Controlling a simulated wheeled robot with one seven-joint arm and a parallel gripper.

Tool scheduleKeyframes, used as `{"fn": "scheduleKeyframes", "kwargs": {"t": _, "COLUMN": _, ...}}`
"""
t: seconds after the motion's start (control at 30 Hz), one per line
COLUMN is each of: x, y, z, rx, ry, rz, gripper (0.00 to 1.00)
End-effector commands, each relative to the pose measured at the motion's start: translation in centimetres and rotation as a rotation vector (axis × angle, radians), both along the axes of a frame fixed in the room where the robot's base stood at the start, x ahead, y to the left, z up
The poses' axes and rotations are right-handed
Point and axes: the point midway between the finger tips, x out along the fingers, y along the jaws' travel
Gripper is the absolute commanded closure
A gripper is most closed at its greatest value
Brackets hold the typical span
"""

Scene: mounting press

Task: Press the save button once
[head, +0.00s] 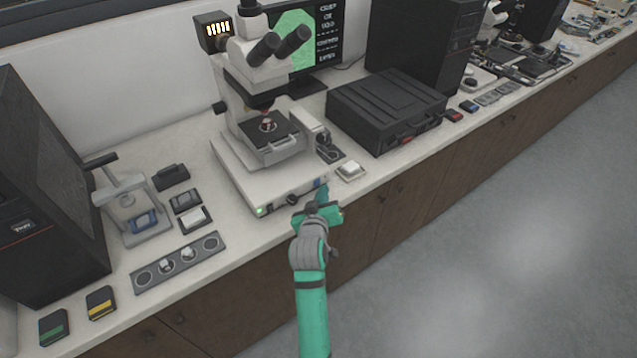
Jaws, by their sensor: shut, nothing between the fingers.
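No readable label in the head view tells which control is the save button. A small pale box with a raised white top (351,169) sits on the counter just right of the microscope base. The microscope base (246,180) has a green light, a dark knob (292,199) and a small blue part (320,183) on its front face. My gripper (323,192) is shut and empty at the counter's front edge, close to the right end of that face and left of and nearer than the pale box. I cannot tell whether it touches anything.
The microscope (262,75) stands behind my gripper, with a monitor (318,45) behind it. A black case (385,105) lies to the right. A small press (128,200) and a grey strip with round wells (177,263) are at left. The floor in front is clear.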

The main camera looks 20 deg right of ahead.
Motion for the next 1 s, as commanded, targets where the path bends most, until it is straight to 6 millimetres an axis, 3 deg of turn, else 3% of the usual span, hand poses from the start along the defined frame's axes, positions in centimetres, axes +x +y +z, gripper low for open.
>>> {"fn": "scheduleKeyframes", "kwargs": {"t": 0.17, "x": -0.3, "y": -0.2, "z": 0.0, "rx": 0.0, "ry": 0.001, "rz": -0.001, "gripper": 1.0}}
{"fn": "scheduleKeyframes", "kwargs": {"t": 0.7, "x": -4.4, "y": -1.7, "z": -0.1, "rx": 0.001, "ry": 0.001, "rz": -0.002, "gripper": 1.0}}
{"fn": "scheduleKeyframes", "kwargs": {"t": 1.0, "x": -4.8, "y": -2.1, "z": 0.0, "rx": 0.001, "ry": 0.0, "rz": -0.005, "gripper": 1.0}}
